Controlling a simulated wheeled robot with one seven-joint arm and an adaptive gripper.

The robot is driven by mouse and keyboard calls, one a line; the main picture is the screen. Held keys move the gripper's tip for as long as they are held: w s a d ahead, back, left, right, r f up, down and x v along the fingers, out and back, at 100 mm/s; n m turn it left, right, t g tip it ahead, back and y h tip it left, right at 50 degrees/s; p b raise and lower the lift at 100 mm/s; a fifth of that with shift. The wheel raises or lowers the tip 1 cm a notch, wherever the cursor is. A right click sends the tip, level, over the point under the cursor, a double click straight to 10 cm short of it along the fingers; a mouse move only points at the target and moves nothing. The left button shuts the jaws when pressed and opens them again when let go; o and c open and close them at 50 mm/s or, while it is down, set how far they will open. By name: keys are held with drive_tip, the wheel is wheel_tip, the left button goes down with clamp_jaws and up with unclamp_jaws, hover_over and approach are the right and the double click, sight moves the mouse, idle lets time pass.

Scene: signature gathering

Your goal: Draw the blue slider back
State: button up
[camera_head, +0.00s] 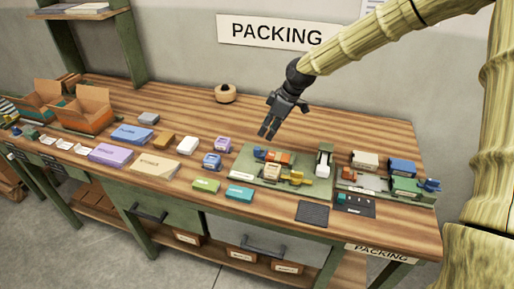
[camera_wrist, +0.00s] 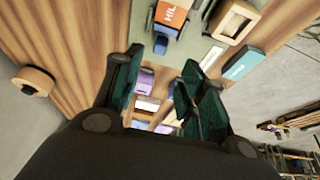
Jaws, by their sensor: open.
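A small blue part (camera_head: 261,152) sits at the back left of a green board (camera_head: 245,170), beside an orange block (camera_head: 279,158). A second blue part (camera_head: 431,184) sits at the right end of another green board. I cannot tell for sure which is the blue slider. In the wrist view, the orange block (camera_wrist: 171,15) shows lettering and blue beside its lower edge. My gripper (camera_head: 268,131) is open and empty above the table, behind and above the left board. Its spread fingers show in the wrist view (camera_wrist: 165,75); no blue part lies clearly between them.
A yellow part (camera_head: 297,178) and a white upright device (camera_head: 324,160) stand on or near the boards. A round wooden container (camera_head: 225,94) stands at the back.

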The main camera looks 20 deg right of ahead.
sight(258, 148)
drive_tip(key=shift+p+x, duration=1.35)
drive_tip(key=shift+x, duration=3.75)
drive_tip(key=shift+d, duration=0.15)
clamp_jaws()
